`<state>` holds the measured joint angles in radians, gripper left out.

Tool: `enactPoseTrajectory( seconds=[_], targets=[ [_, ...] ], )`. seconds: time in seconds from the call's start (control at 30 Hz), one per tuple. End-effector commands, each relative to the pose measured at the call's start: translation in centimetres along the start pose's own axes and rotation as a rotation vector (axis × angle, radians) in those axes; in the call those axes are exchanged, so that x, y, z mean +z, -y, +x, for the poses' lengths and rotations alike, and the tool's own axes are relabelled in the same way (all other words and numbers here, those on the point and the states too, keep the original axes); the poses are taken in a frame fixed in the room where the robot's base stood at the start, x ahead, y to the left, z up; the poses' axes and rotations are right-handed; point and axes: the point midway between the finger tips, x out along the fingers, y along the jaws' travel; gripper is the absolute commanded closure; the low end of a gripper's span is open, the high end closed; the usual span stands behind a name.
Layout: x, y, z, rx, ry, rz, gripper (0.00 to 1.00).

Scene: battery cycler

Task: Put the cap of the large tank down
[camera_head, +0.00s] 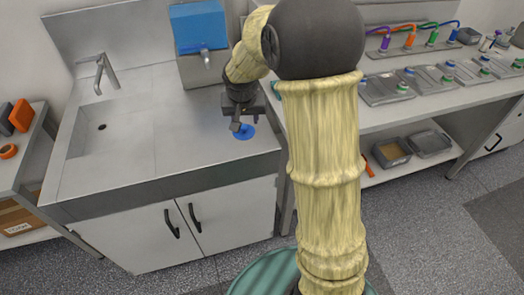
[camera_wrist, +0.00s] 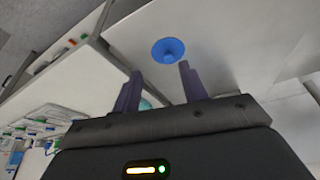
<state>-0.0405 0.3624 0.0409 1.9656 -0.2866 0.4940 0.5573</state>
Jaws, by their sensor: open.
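A round blue cap (camera_head: 243,133) with a knob in its middle lies on the steel counter (camera_head: 150,140), near the front right edge. It also shows in the wrist view (camera_wrist: 168,50), knob towards the camera. My gripper (camera_head: 246,122) is just above the cap, pointing down. In the wrist view my gripper (camera_wrist: 160,70) is open, its two dark fingers apart with nothing between them. The cap appears beyond the fingertips, apart from them. A large blue tank (camera_head: 197,27) with a tap stands at the back of the counter.
A sink (camera_head: 100,135) with a faucet (camera_head: 100,72) is at the counter's left. A bench (camera_head: 400,110) with several grey devices and coloured cables stands at right. A side shelf (camera_head: 25,165) is at far left. The counter between sink and cap is clear.

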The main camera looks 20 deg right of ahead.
Motion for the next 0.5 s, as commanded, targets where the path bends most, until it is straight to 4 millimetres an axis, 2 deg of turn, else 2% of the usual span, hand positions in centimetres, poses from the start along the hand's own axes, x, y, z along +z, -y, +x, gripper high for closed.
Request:
enactPoseTrajectory(
  seconds=[0.03,0.3,0.4,0.5],
  targets=[
    [2.0,-0.8,-0.8,-0.006,0.017,-0.023,0.57],
    [13.9,-5.0,-3.8,-0.057,0.096,-0.171,0.57],
    [17.2,-6.0,-4.5,-0.071,0.112,-0.208,0.57],
    [18.9,-6.2,-4.8,-0.08,0.121,-0.234,0.57]
  ],
)
